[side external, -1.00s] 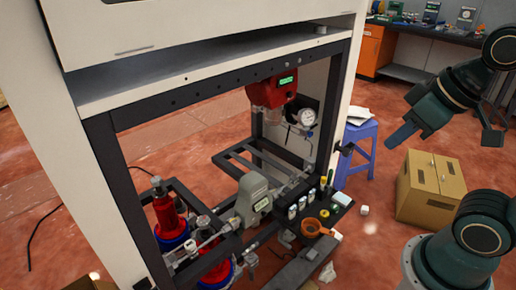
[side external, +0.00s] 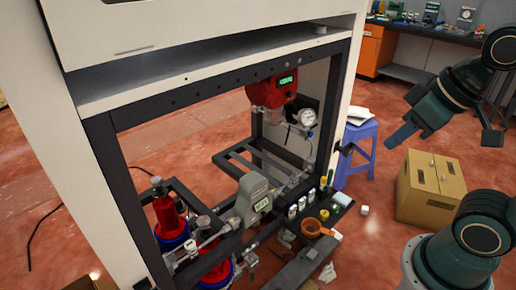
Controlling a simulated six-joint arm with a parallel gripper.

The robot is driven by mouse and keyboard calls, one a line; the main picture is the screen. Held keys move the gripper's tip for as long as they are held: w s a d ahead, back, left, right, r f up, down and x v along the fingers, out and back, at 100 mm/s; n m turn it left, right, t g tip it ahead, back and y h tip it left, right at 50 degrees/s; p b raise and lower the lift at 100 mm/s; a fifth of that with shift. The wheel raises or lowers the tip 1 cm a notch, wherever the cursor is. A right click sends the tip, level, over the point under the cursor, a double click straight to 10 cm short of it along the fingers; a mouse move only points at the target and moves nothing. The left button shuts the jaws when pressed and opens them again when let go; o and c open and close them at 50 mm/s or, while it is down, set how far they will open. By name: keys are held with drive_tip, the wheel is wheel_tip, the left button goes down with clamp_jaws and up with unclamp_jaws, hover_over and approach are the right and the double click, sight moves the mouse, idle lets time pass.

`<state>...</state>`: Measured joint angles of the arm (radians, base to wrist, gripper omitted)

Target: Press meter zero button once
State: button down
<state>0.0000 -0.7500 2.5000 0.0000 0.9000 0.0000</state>
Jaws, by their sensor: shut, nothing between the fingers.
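A grey meter-like unit (side external: 252,195) with a small green-lit display stands low inside the frame. A red unit (side external: 272,93) with another small green-lit display hangs higher, at the frame's right side. Which of them is the meter is not clear, and no zero button can be made out on either at this size. My gripper (side external: 402,135) is outside the frame to the right, well apart from both units, its fingers shut with nothing between them.
The frame's dark right post (side external: 333,105) stands between my gripper and the units. A round gauge (side external: 307,117) sits beside the red unit. Small bottles and an orange ring (side external: 311,228) lie on the front tray. A blue stool (side external: 362,140) and a cardboard box (side external: 432,188) are near my gripper.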

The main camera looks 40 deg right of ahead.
idle(0.7)
drive_tip(key=w+a+f+y, duration=0.3)
drive_tip(key=w+f+y, duration=0.2)
drive_tip(key=w+f, duration=1.65)
drive_tip(key=m+t, duration=0.3)
drive_tip(key=m, duration=0.7)
approach(264, 214)
drive_tip(key=s+a+f, duration=0.3)
drive_tip(key=s+f, duration=0.2)
drive_tip(key=s, duration=0.1)
drive_tip(key=shift+s+d+f+m+h, duration=0.1)
drive_tip(key=shift+s+f+m+h, duration=0.25)
drive_tip(key=shift+f+m+h, duration=0.25)
drive_tip(key=shift+w, duration=0.15)
drive_tip(key=w, duration=0.8)
drive_tip(key=shift+w, duration=0.25)
